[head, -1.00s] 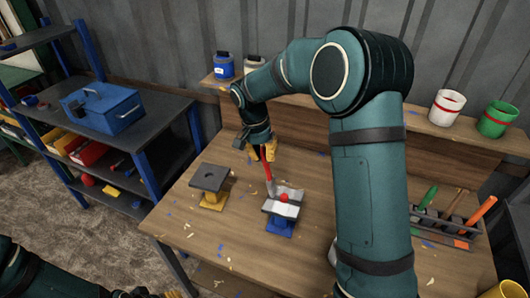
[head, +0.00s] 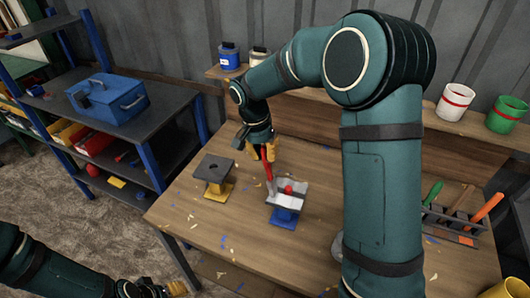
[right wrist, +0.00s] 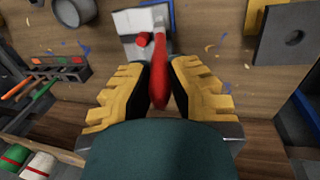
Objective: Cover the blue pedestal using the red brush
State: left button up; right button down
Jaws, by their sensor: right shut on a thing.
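The blue pedestal (head: 285,217) stands on the workbench and carries a pale grey-white, angled top piece (head: 292,200) with a small red round thing (head: 288,188) on it. My right gripper (head: 262,151) is shut on the red brush (head: 267,166), which hangs tip down at the left side of the top piece; I cannot tell whether the tip touches it. In the right wrist view the red handle (right wrist: 159,68) sits between the yellow fingers, with the top piece (right wrist: 128,22) beyond. My left gripper (head: 172,289) is low at the bottom left; its jaws are unclear.
A yellow pedestal (head: 216,188) with a dark, holed plate (head: 215,168) stands to the left. A tool holder (head: 455,228) is at the right. White (head: 453,103) and green (head: 508,109) cups stand on the back shelf. A blue toolbox (head: 108,98) is on the left rack. The front bench is mostly clear.

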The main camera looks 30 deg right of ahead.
jog(key=w+d+p, duration=0.1)
jog(key=w+d, duration=0.2)
jog(key=shift+d+f, duration=0.1)
jog(key=shift+d, duration=0.05)
dwell(0.7)
jog(key=shift+p, duration=0.3)
notch_tip(320, 180, up, 5)
jog(key=p, duration=0.3)
jog(key=shift+p, duration=0.3)
